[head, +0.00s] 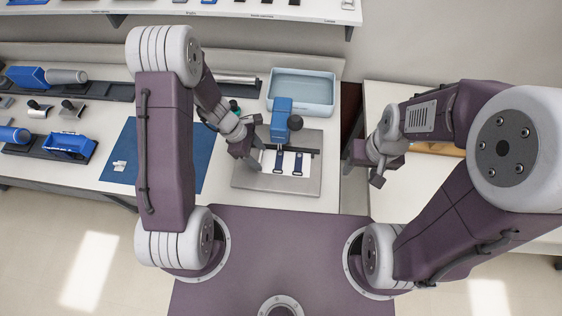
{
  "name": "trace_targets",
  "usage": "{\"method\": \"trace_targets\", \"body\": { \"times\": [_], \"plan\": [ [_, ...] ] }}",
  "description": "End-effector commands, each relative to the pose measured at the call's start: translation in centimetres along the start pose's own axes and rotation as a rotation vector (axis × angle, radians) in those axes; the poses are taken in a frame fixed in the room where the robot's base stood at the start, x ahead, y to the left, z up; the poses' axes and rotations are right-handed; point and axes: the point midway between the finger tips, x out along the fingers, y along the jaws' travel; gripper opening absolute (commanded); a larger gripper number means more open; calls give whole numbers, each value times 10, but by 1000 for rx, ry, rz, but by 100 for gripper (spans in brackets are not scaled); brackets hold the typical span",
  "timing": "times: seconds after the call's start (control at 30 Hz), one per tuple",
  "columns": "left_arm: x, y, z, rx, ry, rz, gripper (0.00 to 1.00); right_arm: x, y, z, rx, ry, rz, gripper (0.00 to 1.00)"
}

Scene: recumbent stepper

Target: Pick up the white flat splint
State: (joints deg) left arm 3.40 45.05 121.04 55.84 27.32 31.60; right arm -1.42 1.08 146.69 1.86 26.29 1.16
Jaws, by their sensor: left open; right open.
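A white flat piece with two dark blue strips (303,163), which looks like the splint, lies on a grey plate (245,181) on the left bench. A blue device with a black knob (281,110) stands just behind it, and a dark bar crosses its far edge. My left gripper (256,162) is open at the piece's left end, over the plate, and hides part of that end. I cannot tell whether it touches. My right gripper (362,168) is open and empty, near the gap between the benches, right of the plate.
A pale blue tray (302,84) stands behind the device. A blue mat (118,185) with small white pieces (119,166) lies left of my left arm. Blue tools and holders (69,145) fill the far left. A shelf (270,8) overhangs the back. The right bench (383,97) is partly hidden.

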Motion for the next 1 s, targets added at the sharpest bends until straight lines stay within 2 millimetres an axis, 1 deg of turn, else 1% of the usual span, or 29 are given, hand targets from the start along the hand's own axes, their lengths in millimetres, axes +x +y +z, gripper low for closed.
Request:
{"method": "trace_targets", "body": {
  "times": [0.17,0.2,0.27,0.3,0.33,0.4,0.63,0.77,0.8,0.87,1.0],
  "plan": [
    [0,0,0,0,0,1,58,0,0,0,0,0,0,56],
    [0,0,0,0,0,1,47,0,0,0,0,0,0,56],
    [0,0,0,0,0,1,30,0,0,0,0,0,0,56],
    [0,0,0,0,0,1,19,0,0,0,0,0,0,56],
    [0,0,0,0,0,1,11,0,0,0,0,0,0,56],
    [-1,0,0,0,0,1,0,0,0,0,0,0,0,56],
    [-4,0,2,0,-1,1,0,-4,0,0,0,0,0,56],
    [-18,1,8,0,-1,2,0,-18,0,-2,0,0,0,56],
    [-21,1,5,-2,-2,3,0,-19,0,-2,0,0,0,56],
    [-22,1,-8,-6,-2,2,0,-19,0,-2,0,0,0,56],
    [-36,1,-38,-8,-1,4,0,-27,0,-3,0,0,0,56]
  ]
}}
